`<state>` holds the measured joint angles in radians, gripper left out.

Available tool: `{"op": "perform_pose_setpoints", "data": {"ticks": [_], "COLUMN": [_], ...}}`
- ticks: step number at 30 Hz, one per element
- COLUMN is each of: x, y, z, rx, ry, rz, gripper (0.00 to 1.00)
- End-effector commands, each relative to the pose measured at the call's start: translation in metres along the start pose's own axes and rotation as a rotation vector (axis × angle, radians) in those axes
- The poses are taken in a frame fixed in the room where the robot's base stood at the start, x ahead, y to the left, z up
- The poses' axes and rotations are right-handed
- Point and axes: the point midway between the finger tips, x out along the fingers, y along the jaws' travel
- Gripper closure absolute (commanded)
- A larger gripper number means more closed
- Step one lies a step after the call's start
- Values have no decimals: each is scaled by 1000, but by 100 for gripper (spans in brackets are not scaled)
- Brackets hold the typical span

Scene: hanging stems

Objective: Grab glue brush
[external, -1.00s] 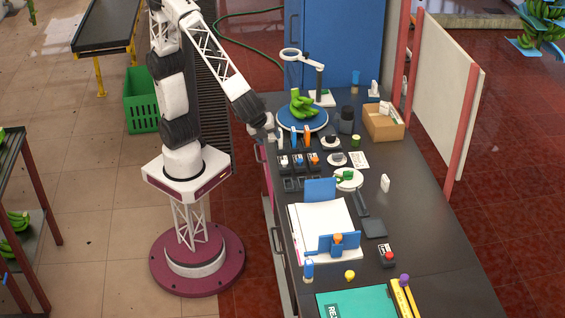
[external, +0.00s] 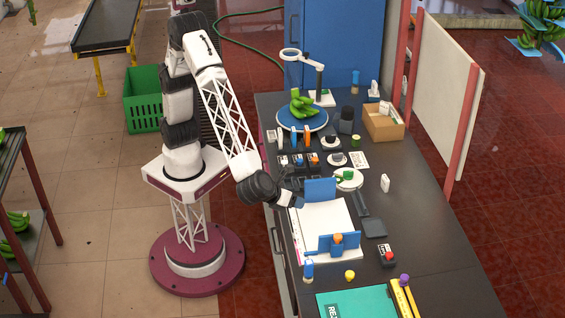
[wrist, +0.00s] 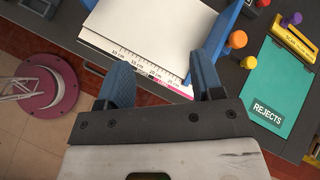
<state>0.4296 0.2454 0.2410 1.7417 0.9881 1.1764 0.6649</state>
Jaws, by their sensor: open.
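I cannot pick out the glue brush for certain. Upright blue and orange handles (external: 300,137) stand near the back left of the dark bench, and a small blue-and-white bottle-like item (external: 308,269) stands near the front left edge; either is too small to identify. My gripper (external: 298,202) is at the bench's left edge, beside the white sheet board (external: 318,222). In the wrist view my gripper (wrist: 160,82) has its two blue fingers wide apart with nothing held between them. The board's ruler edge lies beyond and between them.
Blue upright panels (external: 320,188) stand on the board, with an orange knob (wrist: 237,39) at the front one. A yellow knob (wrist: 249,62) and the green REJECTS folder (wrist: 275,85) lie nearby. Green bananas (external: 302,103) sit at the back.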

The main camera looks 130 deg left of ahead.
Motion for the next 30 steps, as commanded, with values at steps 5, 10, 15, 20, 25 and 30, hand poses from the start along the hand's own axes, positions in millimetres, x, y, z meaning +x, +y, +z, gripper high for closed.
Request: {"op": "perform_pose_setpoints", "data": {"ticks": [5,10,15,20,25,30], "x": [0,-1,-3,-6,-7,-8], "y": [-30,-55,-75,-90,-97,-98], "z": [-51,-98,-148,-187,-211,-216], "rx": [121,234,340,420,467,480], "ry": [-57,-114,-174,-221,-251,-259], "rz": [-59,-115,-171,-215,-241,-248], "gripper": [39,39,39,39,39,39]}}
